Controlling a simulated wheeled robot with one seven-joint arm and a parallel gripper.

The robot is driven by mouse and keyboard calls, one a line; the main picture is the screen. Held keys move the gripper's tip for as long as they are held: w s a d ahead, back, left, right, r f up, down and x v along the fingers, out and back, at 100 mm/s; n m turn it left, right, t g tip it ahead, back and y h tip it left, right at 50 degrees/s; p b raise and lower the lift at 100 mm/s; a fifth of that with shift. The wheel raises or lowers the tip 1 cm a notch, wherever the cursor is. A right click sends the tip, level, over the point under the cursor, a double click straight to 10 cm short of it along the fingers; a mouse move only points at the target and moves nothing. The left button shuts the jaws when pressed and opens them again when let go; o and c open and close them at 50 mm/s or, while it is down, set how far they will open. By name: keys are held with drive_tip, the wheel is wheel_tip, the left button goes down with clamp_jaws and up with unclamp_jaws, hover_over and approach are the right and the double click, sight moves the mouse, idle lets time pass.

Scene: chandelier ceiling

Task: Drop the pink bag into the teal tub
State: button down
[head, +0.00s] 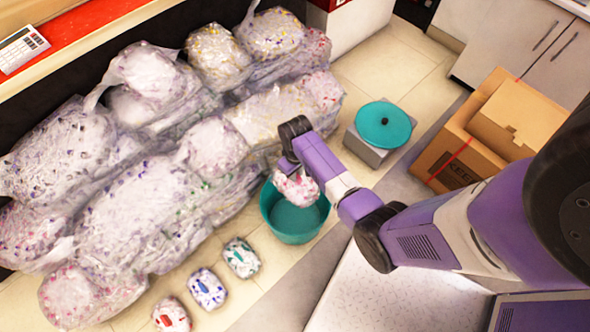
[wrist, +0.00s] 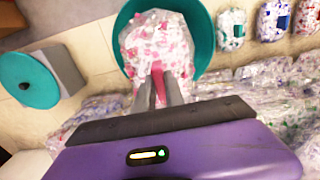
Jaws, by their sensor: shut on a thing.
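The pink bag (head: 298,188), clear plastic with pink and white pieces inside, hangs from my gripper (head: 288,167). In the wrist view the two fingers (wrist: 162,88) are closed on a pink strip at the top of the bag (wrist: 152,40). The teal tub (head: 292,226) stands on the floor, open side up. In the head view the bag is over the tub's far part and hides some of its rim. In the wrist view the tub (wrist: 203,32) shows around and behind the bag. The exact height of the bag over the rim is hard to tell.
Large piled clear bags (head: 150,190) lie left of the tub. Small bags with green (head: 241,258), blue (head: 207,289) and red (head: 171,316) labels lie in front. A teal disc (head: 384,124) on a grey box and a cardboard box (head: 470,140) stand right.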

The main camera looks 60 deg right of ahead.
drive_tip(key=shift+a+f+b, duration=0.1)
drive_tip(key=shift+f+b, duration=2.9)
drive_tip(key=c, duration=1.3)
unclamp_jaws()
drive_tip(key=shift+c, duration=0.2)
wheel_tip(320, 180, up, 8)
drive_tip(key=p, duration=0.2)
drive_tip(key=shift+p, duration=0.35)
